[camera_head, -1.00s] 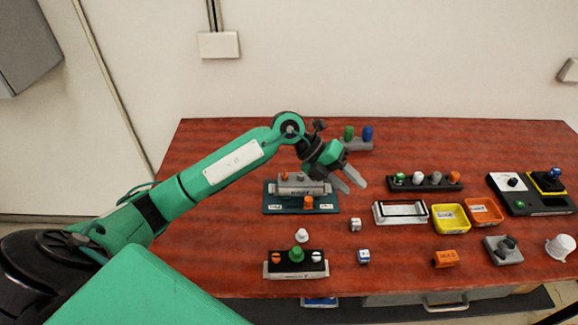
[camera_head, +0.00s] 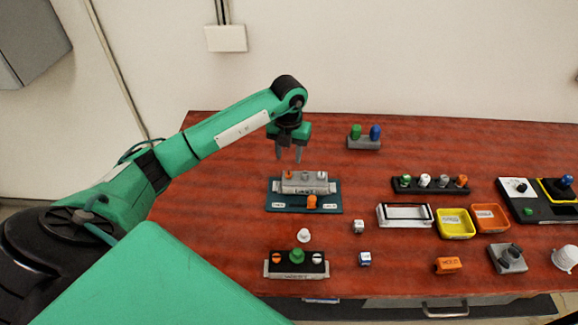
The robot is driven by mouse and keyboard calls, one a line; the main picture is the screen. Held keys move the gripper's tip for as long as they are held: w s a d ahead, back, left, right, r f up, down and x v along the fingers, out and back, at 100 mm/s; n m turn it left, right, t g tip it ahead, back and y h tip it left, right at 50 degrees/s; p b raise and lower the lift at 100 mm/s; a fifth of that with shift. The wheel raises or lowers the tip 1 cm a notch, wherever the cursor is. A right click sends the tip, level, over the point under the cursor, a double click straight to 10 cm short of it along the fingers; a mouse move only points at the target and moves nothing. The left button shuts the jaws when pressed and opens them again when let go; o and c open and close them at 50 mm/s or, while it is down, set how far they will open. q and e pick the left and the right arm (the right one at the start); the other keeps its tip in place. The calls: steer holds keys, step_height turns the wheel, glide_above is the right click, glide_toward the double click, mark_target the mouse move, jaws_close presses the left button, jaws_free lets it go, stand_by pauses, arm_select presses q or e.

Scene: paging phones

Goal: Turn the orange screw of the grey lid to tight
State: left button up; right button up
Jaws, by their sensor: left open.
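The grey lid (camera_head: 304,188) sits on a dark teal base (camera_head: 279,207) near the table's middle left. A small orange screw (camera_head: 290,174) stands at the left end of its top, with a grey knob beside it. A larger orange knob (camera_head: 311,202) is on the base in front of the lid. My left gripper (camera_head: 288,158) points down with its fingers apart and empty, above and behind the lid's left end, near the orange screw and not touching it. Whether the screw is tight cannot be told. My right gripper is not in view.
A black block with a green knob (camera_head: 297,256) and a white knob (camera_head: 304,235) stand in front. A grey holder with green and blue pegs (camera_head: 364,142) is behind right. A peg rack (camera_head: 430,190), yellow tray (camera_head: 441,228) and orange tray (camera_head: 504,226) lie right.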

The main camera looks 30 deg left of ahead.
mark_target(289, 172)
arm_select(q)
step_height(289, 172, down, 7)
steer(key=shift+f+p, duration=0.15)
steer(key=shift+p, duration=0.7)
jaws_close()
